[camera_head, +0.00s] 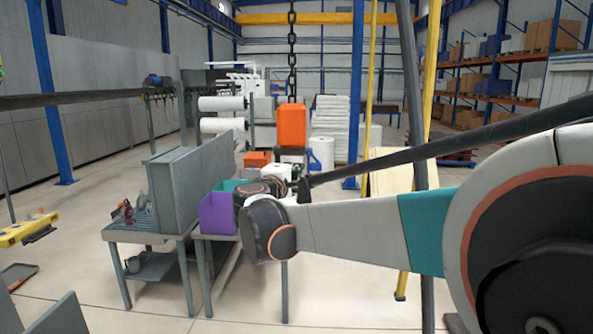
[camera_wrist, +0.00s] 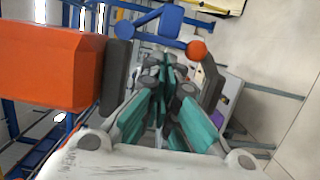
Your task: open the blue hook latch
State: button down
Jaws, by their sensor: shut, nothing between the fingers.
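The blue hook latch (camera_wrist: 165,21) shows at the top of the wrist view, with an orange ball (camera_wrist: 197,50) at its lower right. An orange hook block (camera_wrist: 50,65) fills the left side, with a dark grey part beside it. My gripper (camera_wrist: 165,68) has teal and grey fingers, drawn together and empty, and its tips appear just below the latch in the picture. I cannot tell if they touch it.
A purple bin (camera_head: 218,212) stands on a grey table beside a tall grey panel (camera_head: 190,185). Another grey table (camera_head: 143,236) holds small items at the left. A yellow-and-grey post structure (camera_head: 423,100) stands behind my arm.

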jog(key=d+n+b, duration=0.1)
jog(key=d+f+n+b, duration=0.1)
jog(key=n+b, duration=0.1)
jog(key=shift+f+t, duration=0.1)
jog(key=shift+t, duration=0.2)
jog(key=shift+s+f, duration=0.1)
